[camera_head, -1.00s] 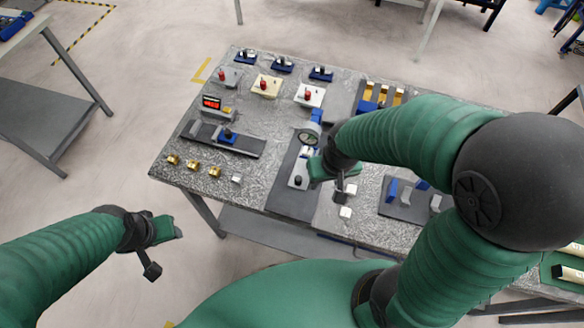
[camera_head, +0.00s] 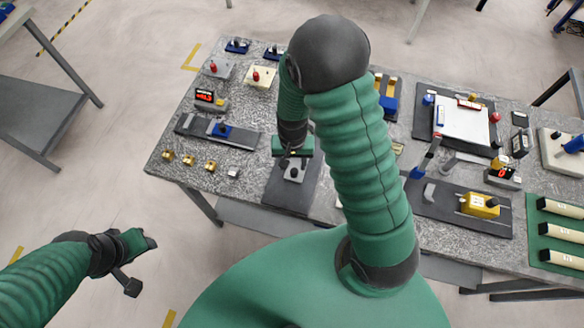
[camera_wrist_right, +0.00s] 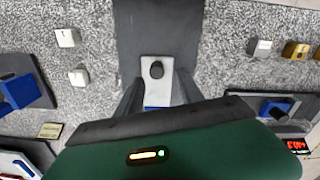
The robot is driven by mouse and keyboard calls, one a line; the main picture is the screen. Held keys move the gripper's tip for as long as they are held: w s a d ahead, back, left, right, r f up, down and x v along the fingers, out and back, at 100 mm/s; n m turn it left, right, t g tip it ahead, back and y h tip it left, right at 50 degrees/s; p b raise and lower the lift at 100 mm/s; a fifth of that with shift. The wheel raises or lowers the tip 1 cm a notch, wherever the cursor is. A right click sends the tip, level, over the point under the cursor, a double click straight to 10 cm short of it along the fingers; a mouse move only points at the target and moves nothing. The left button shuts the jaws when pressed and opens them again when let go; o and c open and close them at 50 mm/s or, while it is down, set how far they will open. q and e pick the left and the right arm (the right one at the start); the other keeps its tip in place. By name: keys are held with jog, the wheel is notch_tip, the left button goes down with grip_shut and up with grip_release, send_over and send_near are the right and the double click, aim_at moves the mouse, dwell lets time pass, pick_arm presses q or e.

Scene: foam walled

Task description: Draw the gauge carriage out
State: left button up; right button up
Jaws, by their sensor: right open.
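A pale carriage plate (camera_head: 287,168) with a black knob (camera_head: 294,173) sits on a dark base (camera_head: 290,198) near the front edge of the table. In the right wrist view the plate (camera_wrist_right: 146,73) and its knob (camera_wrist_right: 156,69) lie just ahead of my right gripper (camera_wrist_right: 157,92). The gripper's two fingers are spread, one on each side of the plate, with nothing held. In the head view my right gripper (camera_head: 292,154) is over the back part of the carriage and hides the parts behind it. My left gripper (camera_head: 140,264) hangs off the table at lower left; its jaw opening is unclear.
A dark rail with a blue slider (camera_head: 221,130) and several brass blocks (camera_head: 189,159) lie to the left. A yellow block (camera_head: 480,205) on a dark base and a green tray (camera_head: 560,235) lie to the right. My right arm covers the table's middle.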

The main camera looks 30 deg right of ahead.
aim_at(294, 169)
jog(key=f, duration=0.2)
jog(key=d+f, duration=0.1)
jog(key=f, duration=0.1)
jog(key=shift+s+f, duration=0.1)
jog(key=shift+s, duration=0.05)
jog(key=shift+a, duration=0.2)
jog(key=shift+a, duration=0.2)
jog(key=c, duration=0.9)
jog(key=shift+d, duration=0.2)
grip_shut()
